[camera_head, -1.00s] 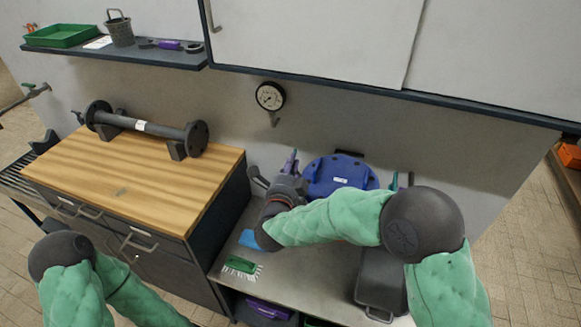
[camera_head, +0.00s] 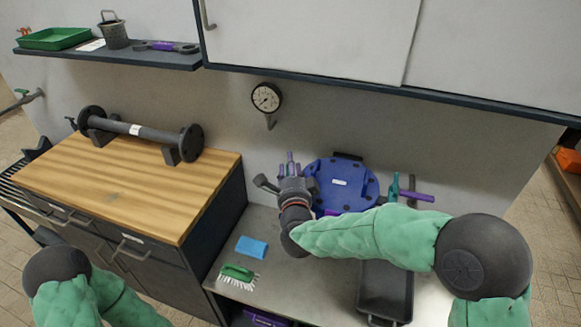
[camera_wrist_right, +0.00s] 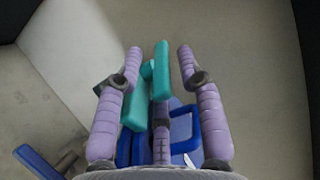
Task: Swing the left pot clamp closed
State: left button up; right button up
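The pot (camera_head: 341,183) has a round blue lid and stands on the bench against the wall. My right gripper (camera_head: 289,165) is at its left side, with purple fingers pointing toward the wall. In the right wrist view my right gripper (camera_wrist_right: 160,62) has its outer fingers spread wide. Teal clamp parts (camera_wrist_right: 136,106) lie between them, with blue pot parts behind; I cannot tell whether a finger touches them. The left clamp is mostly hidden by my gripper in the head view. The right clamp (camera_head: 394,187) is teal with a purple handle. My left gripper is out of view.
A blue sponge (camera_head: 252,247) and a green brush (camera_head: 238,274) lie on the bench front left. A dark tray (camera_head: 385,292) lies at right, below my forearm. A gauge (camera_head: 267,98) is on the wall above. A wooden-topped cabinet (camera_head: 130,185) stands left.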

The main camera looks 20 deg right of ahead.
jog(key=s+a, duration=0.2)
jog(key=s, duration=0.9)
jog(key=shift+s+a, duration=0.2)
jog(key=shift+s, duration=0.2)
